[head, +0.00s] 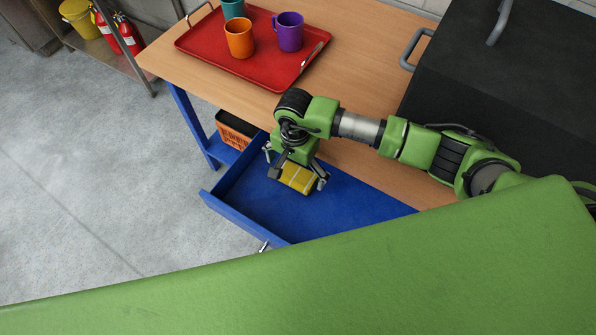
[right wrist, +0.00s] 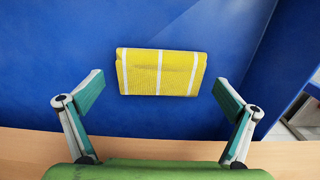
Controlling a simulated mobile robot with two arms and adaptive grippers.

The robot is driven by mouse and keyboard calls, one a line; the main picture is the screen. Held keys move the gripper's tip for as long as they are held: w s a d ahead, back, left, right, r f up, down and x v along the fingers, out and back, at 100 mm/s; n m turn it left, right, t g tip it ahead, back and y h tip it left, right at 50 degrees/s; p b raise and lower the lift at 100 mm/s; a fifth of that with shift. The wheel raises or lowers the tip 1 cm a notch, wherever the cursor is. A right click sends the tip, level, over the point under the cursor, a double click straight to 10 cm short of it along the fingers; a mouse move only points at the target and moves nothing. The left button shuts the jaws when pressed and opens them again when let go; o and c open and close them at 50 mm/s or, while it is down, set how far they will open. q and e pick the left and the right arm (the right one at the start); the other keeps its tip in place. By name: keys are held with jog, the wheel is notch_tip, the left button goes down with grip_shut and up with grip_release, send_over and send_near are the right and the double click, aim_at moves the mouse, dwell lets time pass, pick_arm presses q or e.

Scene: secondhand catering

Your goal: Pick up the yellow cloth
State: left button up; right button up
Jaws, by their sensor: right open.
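The yellow cloth (head: 298,177) is folded, with white stripes, and lies in the open blue drawer (head: 345,205) under the wooden tabletop. In the right wrist view the cloth (right wrist: 161,72) lies flat on the blue drawer floor, ahead of the fingertips. My right gripper (head: 296,178) points down over the cloth in the head view. Its fingers are spread wide on either side, and nothing is between the pads in the right wrist view (right wrist: 160,100). I cannot tell the exact height above the cloth. My left gripper is not in view.
A red tray (head: 205,45) with an orange mug (head: 239,38), a purple mug (head: 288,31) and a teal mug (head: 232,8) stands on the table (head: 352,75). A black box (head: 500,95) is at the right. An orange crate (head: 236,129) sits beside the drawer.

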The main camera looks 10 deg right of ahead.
jog(key=shift+f, duration=0.35)
jog(key=shift+a+r, duration=0.1)
jog(key=shift+s+r, duration=0.1)
jog(key=shift+s, duration=0.05)
jog(key=c, duration=1.1)
jog(key=shift+o, duration=0.2)
jog(key=shift+r, duration=0.1)
